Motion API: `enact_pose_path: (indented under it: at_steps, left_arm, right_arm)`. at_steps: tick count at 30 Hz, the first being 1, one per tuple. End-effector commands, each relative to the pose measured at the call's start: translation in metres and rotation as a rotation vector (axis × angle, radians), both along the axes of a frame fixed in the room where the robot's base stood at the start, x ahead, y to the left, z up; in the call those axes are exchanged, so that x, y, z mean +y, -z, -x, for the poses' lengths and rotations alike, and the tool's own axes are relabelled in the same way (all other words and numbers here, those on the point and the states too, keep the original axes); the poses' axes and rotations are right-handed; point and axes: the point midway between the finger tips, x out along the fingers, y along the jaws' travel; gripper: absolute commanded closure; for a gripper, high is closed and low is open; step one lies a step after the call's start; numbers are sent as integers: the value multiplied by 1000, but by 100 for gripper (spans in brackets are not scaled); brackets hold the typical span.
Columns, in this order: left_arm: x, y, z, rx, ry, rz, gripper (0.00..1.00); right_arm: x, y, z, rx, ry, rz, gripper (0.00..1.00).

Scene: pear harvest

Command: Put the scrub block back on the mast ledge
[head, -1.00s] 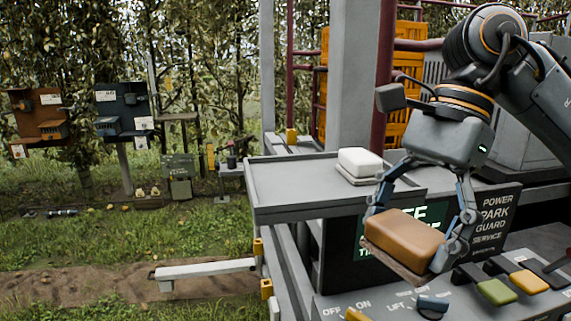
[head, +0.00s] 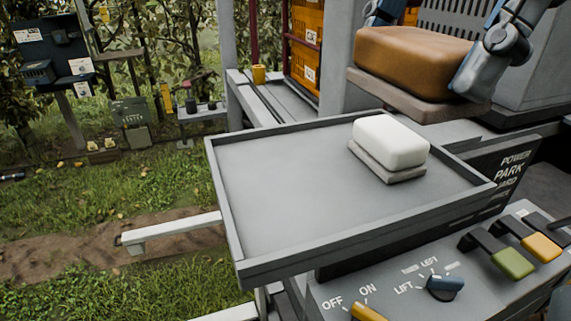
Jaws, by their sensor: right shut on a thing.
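My right gripper (head: 430,42) shows only in part at the top right, its fingers at either end of a brown block with a flat grey-brown base, which I take as the scrub block (head: 412,48). It is shut on this block and holds it up in the air, near the back right of the grey rimmed ledge (head: 285,200). A white block (head: 391,141) on a flat grey base rests on the ledge's right half. The rest of the ledge is bare. My left gripper is out of view.
Below the ledge is a control panel with a blue lift knob (head: 445,286), a yellow switch (head: 369,312) and green (head: 512,263) and yellow (head: 541,247) levers. A grey post and orange crates (head: 305,60) stand behind. The ledge's left half is free.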

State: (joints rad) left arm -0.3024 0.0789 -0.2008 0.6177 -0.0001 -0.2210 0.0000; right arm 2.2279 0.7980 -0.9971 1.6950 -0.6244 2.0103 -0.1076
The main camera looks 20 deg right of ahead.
Motion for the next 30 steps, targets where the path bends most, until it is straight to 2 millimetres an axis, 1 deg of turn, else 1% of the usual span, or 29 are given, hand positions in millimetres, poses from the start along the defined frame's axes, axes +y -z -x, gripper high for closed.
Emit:
enact_pose_path:
  at_steps: [1, 3, 5, 8, 9, 12, 15, 17, 20, 24, 27, 30]
  left_arm:
    - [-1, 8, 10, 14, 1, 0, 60]
    - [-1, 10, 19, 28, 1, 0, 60]
    - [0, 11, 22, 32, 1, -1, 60]
    - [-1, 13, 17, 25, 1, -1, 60]
    - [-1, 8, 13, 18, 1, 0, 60]
    - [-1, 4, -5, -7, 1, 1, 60]
    - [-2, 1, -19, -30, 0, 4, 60]
    - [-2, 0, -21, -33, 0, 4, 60]
    - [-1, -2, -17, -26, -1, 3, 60]
    - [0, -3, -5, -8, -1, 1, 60]
    - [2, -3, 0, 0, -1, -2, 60]
    - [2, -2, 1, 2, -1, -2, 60]
  right_arm:
    - [12, 11, -9, 6, -8, 3, 49]
    - [25, 17, -20, 7, -7, 2, 49]
    - [37, 23, -29, 8, -8, 1, 49]
    - [48, 43, -39, 6, -6, 2, 49]
    - [51, 46, -43, 3, 0, 2, 49]
    - [59, 59, -49, 1, 1, 1, 49]
    - [64, 66, -53, 1, 1, 1, 49]
    - [66, 69, -55, 1, 1, 0, 49]
    - [72, 78, -60, 2, -1, 2, 49]
    - [71, 100, -60, 1, 2, 1, 49]
    - [71, 107, -60, -1, 2, -1, 49]
    - [72, 108, -60, -2, 1, -1, 49]
